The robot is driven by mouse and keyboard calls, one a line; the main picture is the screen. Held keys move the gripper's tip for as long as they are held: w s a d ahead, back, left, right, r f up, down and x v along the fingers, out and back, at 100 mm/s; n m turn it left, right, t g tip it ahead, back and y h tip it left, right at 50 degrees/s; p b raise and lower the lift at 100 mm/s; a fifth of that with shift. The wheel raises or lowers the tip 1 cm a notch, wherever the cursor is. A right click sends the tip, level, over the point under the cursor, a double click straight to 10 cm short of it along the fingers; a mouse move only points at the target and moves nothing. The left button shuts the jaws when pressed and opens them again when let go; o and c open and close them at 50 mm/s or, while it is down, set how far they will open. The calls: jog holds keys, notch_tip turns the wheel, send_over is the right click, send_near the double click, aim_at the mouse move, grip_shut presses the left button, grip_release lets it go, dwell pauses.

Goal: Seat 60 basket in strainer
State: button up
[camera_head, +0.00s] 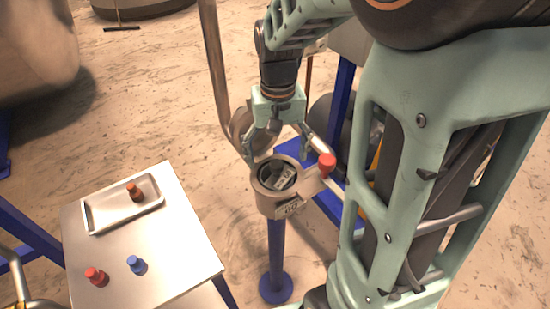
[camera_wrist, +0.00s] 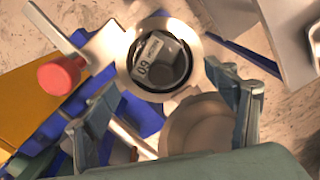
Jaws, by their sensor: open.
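The strainer (camera_head: 264,200) is a round metal housing on a blue post, with its mouth open upward. It also shows in the wrist view (camera_wrist: 124,73). The basket (camera_head: 278,177), dark-rimmed with a pale tag, is inside the strainer's mouth. In the wrist view the basket (camera_wrist: 179,68) shows its tag reading 60; I cannot tell how deep or level it sits. My gripper (camera_head: 277,150) is open and empty above the strainer. In the wrist view its two fingers (camera_wrist: 166,88) stand apart, on either side below the mouth, not touching the basket.
A red knob (camera_head: 327,163) on an arm sticks out at the strainer's right. A metal pipe (camera_head: 214,65) rises close behind. A side table (camera_head: 180,245) at the left holds a shallow tray (camera_head: 100,217) with a brown-orange piece, plus red (camera_head: 95,276) and blue (camera_head: 136,264) pieces.

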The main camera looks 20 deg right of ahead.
notch_tip(320, 180, up, 8)
jog(key=shift+r, duration=0.25)
